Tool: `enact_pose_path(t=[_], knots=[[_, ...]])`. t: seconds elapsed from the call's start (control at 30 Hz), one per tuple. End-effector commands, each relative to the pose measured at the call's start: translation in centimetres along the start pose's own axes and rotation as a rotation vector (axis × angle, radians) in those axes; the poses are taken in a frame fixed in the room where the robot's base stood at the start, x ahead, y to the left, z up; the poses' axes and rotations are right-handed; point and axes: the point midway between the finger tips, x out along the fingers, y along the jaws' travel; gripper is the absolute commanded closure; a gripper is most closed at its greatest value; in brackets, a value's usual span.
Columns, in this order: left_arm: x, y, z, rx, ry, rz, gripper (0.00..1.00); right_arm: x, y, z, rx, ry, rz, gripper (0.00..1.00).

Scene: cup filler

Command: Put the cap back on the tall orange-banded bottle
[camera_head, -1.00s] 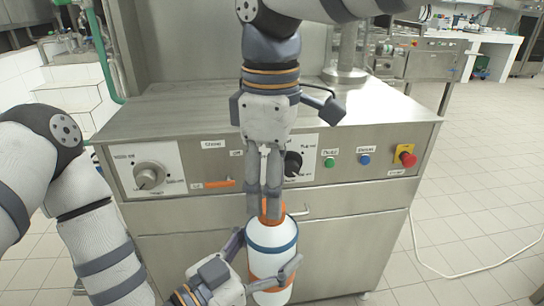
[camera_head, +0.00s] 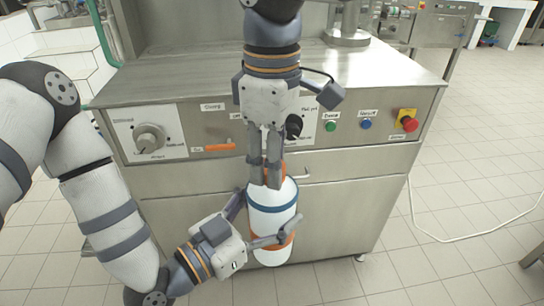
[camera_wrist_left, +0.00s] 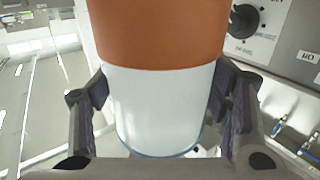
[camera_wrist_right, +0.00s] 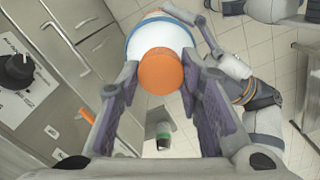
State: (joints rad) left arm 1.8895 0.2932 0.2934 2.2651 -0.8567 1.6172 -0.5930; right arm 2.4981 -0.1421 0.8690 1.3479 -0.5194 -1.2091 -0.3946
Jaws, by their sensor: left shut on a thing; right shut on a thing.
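The tall white bottle (camera_head: 271,224) has a blue band near its top and an orange band low down. It stands nearly upright in front of the machine. My left gripper (camera_head: 264,212) is shut around its lower part; the left wrist view shows the orange band (camera_wrist_left: 160,35) between the fingers. My right gripper (camera_head: 264,182) points down at the bottle's top, shut on the orange cap (camera_wrist_right: 160,72). The cap lines up with the bottle top, partly hidden by the fingers in the head view. I cannot tell whether it is fully seated.
A steel machine (camera_head: 220,180) stands right behind the bottle, with a knob (camera_head: 149,137), an orange handle (camera_head: 220,147) and a red stop button (camera_head: 408,123) on its front.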

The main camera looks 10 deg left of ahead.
Motion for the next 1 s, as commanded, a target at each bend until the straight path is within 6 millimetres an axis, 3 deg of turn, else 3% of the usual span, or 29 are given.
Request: enact_pose_path(t=[0.1,0.23,0.27,0.33,0.7,0.83,1.0], knots=[[0.1,0.0,-0.4,0.002,0.010,0.000,1.00,-0.1,0.0,0.0,0.200,0.000,0.004,1.00],[0.1,0.0,-0.4,0.002,0.010,0.000,1.00,-0.1,-0.1,0.0,0.191,0.001,0.001,1.00],[0.1,0.0,-0.4,0.002,0.010,0.000,1.00,-0.1,-0.1,0.0,0.191,0.001,0.001,0.60],[0.1,0.0,-0.4,0.002,0.010,0.000,1.00,-0.1,-0.1,0.0,0.190,0.001,0.001,0.44],[0.1,0.0,-0.3,0.002,0.010,0.000,1.00,-0.6,0.0,0.0,0.189,0.001,0.003,0.44],[0.1,0.0,-0.4,0.002,0.010,0.000,1.00,-2.9,0.0,-0.1,0.190,0.004,0.006,0.44],[0.1,0.0,-0.4,0.002,0.010,0.000,1.00,-7.0,0.0,-0.1,0.191,0.004,0.006,0.44]])
